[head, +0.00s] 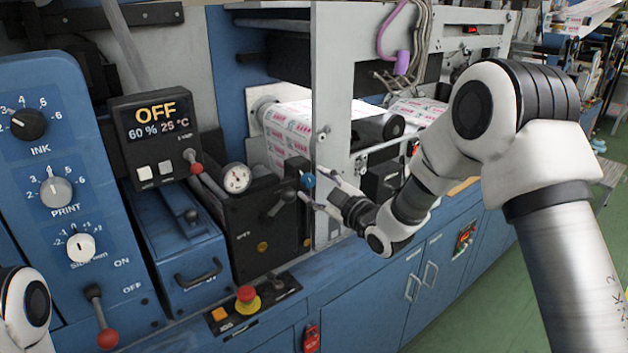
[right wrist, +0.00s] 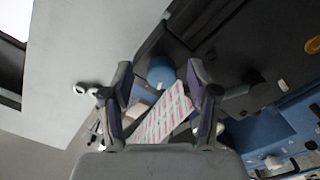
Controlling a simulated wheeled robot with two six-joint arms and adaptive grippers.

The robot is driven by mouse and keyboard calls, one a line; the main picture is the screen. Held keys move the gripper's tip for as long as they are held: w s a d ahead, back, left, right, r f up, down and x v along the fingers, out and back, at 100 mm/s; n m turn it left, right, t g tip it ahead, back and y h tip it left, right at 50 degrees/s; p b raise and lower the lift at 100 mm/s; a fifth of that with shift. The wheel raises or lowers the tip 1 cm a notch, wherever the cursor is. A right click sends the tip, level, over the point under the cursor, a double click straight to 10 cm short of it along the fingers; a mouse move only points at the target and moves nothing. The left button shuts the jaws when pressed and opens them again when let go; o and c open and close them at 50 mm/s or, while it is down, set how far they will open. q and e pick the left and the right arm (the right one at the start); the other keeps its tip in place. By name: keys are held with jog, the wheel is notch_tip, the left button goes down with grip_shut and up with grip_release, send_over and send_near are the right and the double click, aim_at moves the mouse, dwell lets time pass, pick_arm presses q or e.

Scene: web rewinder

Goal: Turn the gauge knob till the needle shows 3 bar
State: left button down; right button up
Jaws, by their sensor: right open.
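The round gauge (head: 236,178) has a white face and sits on top of the dark machine housing. Its needle is too small to read. A blue knob (head: 308,180) is on the right side of that housing, next to the white frame plate. My right gripper (head: 314,187) is open, with its fingertips close to the knob. In the right wrist view the blue knob (right wrist: 161,73) shows between the two open fingertips, just beyond them. I cannot tell whether they touch it. My left arm shows at the lower left, but its gripper is out of view.
A black lever (head: 278,203) stands left of the knob. The white frame plate (head: 332,110) rises close beside my right gripper. A red emergency button (head: 246,293) is on the ledge below. A printed web roll (head: 290,130) is behind. The control panel (head: 60,150) is at left.

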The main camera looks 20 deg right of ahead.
jog(key=shift+w+a+r, duration=0.2)
jog(key=shift+w+a, duration=0.1)
jog(key=shift+a, duration=0.15)
jog(key=shift+d, duration=0.1)
jog(key=shift+w+f, duration=0.1)
grip_shut()
jog(key=shift+m, duration=0.3)
jog(key=m+b, duration=0.1)
jog(key=m, duration=0.3)
jog(key=shift+m, duration=2.5)
jog(key=shift+r, duration=0.2)
